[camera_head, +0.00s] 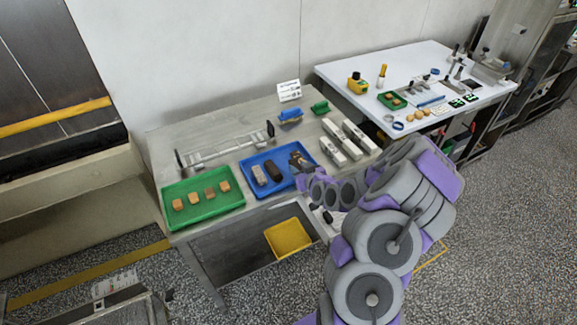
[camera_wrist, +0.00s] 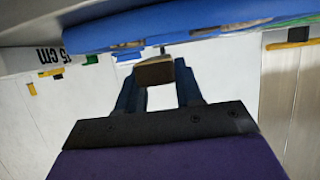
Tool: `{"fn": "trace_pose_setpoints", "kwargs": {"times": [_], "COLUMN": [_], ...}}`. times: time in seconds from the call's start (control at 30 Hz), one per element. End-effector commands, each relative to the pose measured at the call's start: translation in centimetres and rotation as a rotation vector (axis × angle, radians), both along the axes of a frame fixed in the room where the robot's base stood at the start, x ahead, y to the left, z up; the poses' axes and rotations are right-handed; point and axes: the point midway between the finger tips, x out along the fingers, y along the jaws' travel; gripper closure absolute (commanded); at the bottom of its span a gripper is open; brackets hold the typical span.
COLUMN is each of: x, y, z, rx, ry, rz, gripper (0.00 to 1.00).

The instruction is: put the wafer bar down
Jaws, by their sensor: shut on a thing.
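The wafer bar (camera_wrist: 155,73) shows its brown end between the two fingers of my gripper (camera_wrist: 157,86) in the wrist view. The gripper is shut on it. In the head view my gripper (camera_head: 299,161) is at the right part of the blue tray (camera_head: 246,163), with my arm coming in from the right. Two bars lie in the tray to its left, a pale brown one (camera_head: 260,175) and a dark one (camera_head: 273,171). The blue tray rim also crosses the top of the wrist view (camera_wrist: 200,22). Whether the held bar touches the tray cannot be told.
A green tray (camera_head: 207,217) with several tan pieces stands to the left. A metal rail frame (camera_head: 225,148) lies behind the blue tray. Several white blocks (camera_head: 348,140) are to the right. A yellow bin (camera_head: 288,238) is below the steel table (camera_head: 200,122).

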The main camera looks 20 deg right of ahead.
Motion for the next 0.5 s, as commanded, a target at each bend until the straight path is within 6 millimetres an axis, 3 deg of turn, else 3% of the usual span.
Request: {"fn": "trace_pose_setpoints", "kwargs": {"times": [0.23, 0.5], "x": [3.7, 5.3], "y": [0.6, 0.6], "z": [-0.5, -0.5], "rx": [-0.001, 0.001], "ry": [0.0, 0.0], "rz": [0.004, 0.0], "gripper": [0.81, 0.81]}}
